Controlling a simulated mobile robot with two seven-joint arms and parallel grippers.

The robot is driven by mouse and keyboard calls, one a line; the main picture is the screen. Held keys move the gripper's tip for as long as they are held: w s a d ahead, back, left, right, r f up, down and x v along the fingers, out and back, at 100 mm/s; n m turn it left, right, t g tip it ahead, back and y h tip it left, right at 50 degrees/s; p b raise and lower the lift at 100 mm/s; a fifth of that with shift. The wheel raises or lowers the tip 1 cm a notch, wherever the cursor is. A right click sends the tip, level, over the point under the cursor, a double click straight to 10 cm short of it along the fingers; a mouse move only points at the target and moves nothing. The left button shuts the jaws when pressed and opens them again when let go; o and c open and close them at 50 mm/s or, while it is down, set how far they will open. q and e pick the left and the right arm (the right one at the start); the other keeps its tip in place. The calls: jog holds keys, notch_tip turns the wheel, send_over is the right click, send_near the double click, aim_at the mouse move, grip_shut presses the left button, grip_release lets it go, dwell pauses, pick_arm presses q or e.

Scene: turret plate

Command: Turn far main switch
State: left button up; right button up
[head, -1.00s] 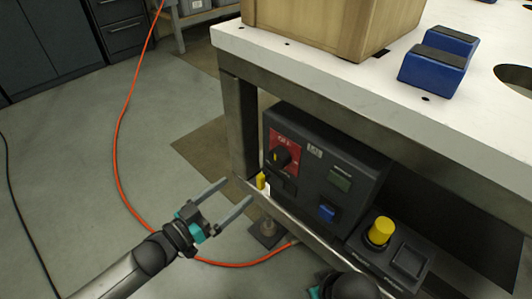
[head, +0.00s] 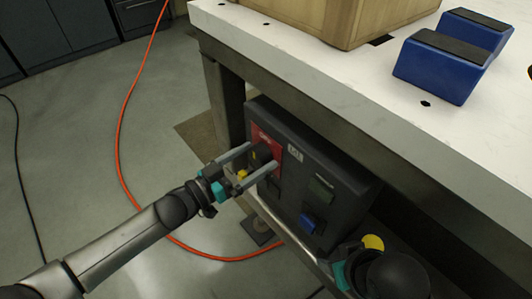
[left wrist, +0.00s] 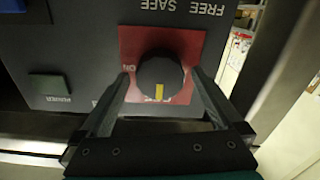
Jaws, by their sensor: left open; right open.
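The main switch is a black round knob (left wrist: 160,76) with a yellow mark, set on a red plate (left wrist: 192,45) of the dark control box (head: 330,165). In the head view the knob (head: 262,156) shows between the fingers of my left gripper (head: 254,157). In the left wrist view my open left fingers (left wrist: 160,85) stand either side of the knob; I cannot tell whether they touch it. The yellow mark points toward the gripper's palm.
A blue button (head: 308,223) and a small green display (head: 321,188) are on the same box. The white table top (head: 300,75) overhangs the box and carries a wooden crate (head: 335,20) and a blue block (head: 440,65). An orange cable (head: 118,130) lies on the floor.

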pick_arm(q)
jog(key=shift+w+d, duration=0.15)
jog(key=shift+d, duration=0.05)
jog(key=shift+c, duration=0.4)
jog(key=c, duration=1.3)
jog(key=shift+o, duration=0.2)
